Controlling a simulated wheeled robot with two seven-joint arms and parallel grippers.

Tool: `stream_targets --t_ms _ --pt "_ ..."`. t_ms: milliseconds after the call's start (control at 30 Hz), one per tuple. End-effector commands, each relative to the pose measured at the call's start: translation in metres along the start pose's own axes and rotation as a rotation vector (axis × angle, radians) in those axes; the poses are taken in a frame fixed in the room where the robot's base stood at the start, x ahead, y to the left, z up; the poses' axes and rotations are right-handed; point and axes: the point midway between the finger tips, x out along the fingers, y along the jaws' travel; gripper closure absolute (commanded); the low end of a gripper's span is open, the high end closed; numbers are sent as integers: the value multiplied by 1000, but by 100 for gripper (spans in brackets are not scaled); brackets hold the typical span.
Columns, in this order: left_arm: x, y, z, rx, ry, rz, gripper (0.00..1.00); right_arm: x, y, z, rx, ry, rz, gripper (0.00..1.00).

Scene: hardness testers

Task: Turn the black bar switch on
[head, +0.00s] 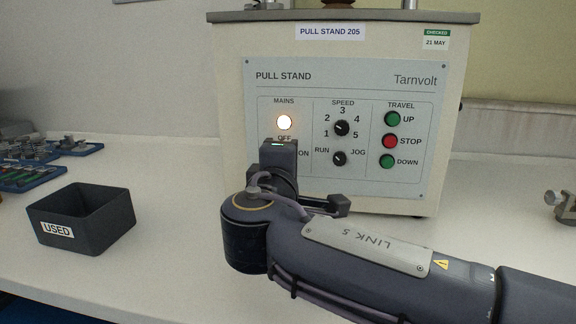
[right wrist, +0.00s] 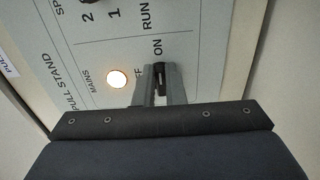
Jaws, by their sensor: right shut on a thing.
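The black bar switch (right wrist: 159,70) shows between the fingertips of my right gripper (right wrist: 162,84) in the right wrist view. The gripper is shut on it, one finger on each side. The visible end of the bar points toward the ON label, and the OFF label beside it is partly covered by a finger. The round MAINS lamp (head: 284,122) above the switch glows; it also shows in the right wrist view (right wrist: 117,79). In the head view my right gripper (head: 279,152) hides the switch. My left gripper is not in view.
The pull stand panel (head: 375,90) also carries a speed knob (head: 342,128), a RUN/JOG knob (head: 339,158) and UP (head: 392,119), STOP (head: 390,141) and DOWN (head: 387,161) buttons. A dark USED bin (head: 105,232) stands at left on the white bench. Blue trays (head: 30,180) lie behind it.

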Motion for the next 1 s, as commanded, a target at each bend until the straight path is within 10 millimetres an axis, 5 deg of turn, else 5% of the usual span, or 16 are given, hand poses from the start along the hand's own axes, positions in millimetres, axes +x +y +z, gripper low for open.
stream_targets --t_ms 367,400,533,833,1000 --pt "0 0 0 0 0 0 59 0 -1 0 3 -1 -3 100" --pt "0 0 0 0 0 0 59 0 -1 0 3 -1 -3 86" --pt "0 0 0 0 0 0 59 0 -1 0 3 -1 -2 69" --pt "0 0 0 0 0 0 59 -1 0 0 2 0 -1 68" --pt "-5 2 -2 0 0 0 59 -21 2 -1 2 4 -1 68"
